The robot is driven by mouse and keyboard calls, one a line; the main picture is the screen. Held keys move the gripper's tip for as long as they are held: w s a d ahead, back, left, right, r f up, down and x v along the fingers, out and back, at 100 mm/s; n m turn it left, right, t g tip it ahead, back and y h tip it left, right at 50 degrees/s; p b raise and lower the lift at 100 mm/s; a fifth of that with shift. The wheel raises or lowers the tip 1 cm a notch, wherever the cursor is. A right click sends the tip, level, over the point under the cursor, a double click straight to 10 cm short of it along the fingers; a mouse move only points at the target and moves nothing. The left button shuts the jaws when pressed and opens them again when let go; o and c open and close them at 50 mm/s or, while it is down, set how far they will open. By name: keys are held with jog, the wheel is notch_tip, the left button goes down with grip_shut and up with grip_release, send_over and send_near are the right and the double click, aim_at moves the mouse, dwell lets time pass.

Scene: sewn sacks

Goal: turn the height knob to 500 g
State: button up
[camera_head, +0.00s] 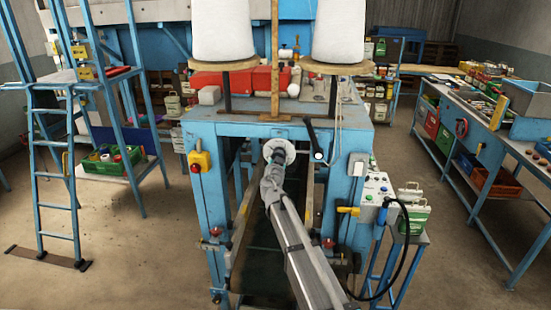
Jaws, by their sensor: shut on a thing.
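A round pale dial plate (287,146) is at the front of the blue machine, below its top edge, in the head view. My gripper (277,162) reaches up to it from below and is shut on the height knob at the dial's middle. The gripper and my arm hide most of the knob and the lower part of the dial. The dial's marks are too small to read, so I cannot tell its setting.
The blue machine frame (201,236) surrounds the arm, with a black-handled crank (313,138) right of the dial. A yellow box with a red button (200,161) is on the left post. A control box (375,186) with a hanging cable is at right. Open floor lies left.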

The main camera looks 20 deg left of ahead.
jog(key=shift+s, duration=0.1)
dwell(0.4)
jog(key=o, duration=1.1)
jog(key=shift+o, duration=0.2)
